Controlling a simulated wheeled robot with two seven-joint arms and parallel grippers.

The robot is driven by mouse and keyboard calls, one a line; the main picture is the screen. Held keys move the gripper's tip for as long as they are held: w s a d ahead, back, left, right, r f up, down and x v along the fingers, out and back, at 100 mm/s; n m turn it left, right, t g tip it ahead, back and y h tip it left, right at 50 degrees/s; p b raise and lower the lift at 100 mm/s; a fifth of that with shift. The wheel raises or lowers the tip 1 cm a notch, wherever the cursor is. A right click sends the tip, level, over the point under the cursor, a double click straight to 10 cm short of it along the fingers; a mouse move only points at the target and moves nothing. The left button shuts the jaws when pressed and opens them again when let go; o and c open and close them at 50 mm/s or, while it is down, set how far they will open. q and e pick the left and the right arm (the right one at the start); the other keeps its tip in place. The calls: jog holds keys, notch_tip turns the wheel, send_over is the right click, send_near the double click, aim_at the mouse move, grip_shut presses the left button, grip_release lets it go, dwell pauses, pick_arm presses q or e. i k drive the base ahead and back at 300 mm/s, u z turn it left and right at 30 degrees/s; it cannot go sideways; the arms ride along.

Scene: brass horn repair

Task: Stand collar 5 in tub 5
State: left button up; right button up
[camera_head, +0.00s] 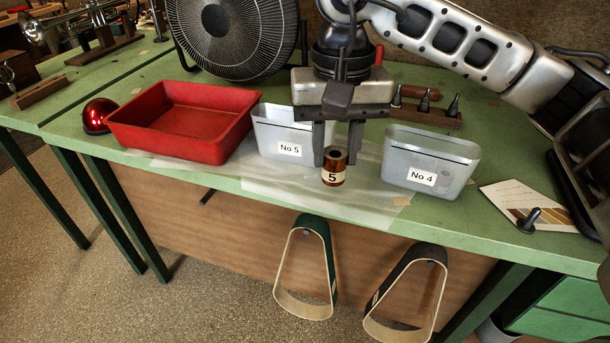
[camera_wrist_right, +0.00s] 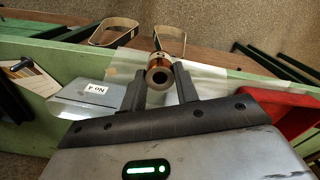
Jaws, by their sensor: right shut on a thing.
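Collar 5 (camera_head: 335,168) is a small brown-copper cylinder with a white label reading 5 and a dark hole in its top. It is upright near the front edge of the bench. My right gripper (camera_head: 339,150) comes down from above and is shut on it; the collar also shows between the fingers in the right wrist view (camera_wrist_right: 160,70). Whether it touches the bench, I cannot tell. Tub 5 (camera_head: 291,150), a pale grey open tub labelled No 5, stands just left of the collar, partly hidden by my gripper. My left gripper is not in view.
Tub No 4 (camera_head: 429,172) stands to the right. A red tray (camera_head: 181,122) and a red dome (camera_head: 97,115) are at the left. A black fan (camera_head: 234,32) and a wooden block with dark pegs (camera_head: 432,115) stand behind. A card (camera_head: 520,203) lies at the right.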

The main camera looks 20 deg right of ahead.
aim_at(295, 158)
jog(key=k, duration=0.25)
jog(key=u, duration=1.2)
jog(key=i, duration=0.85)
jog(key=z, duration=2.05)
jog(key=i, duration=0.5)
jog(key=u, duration=0.05)
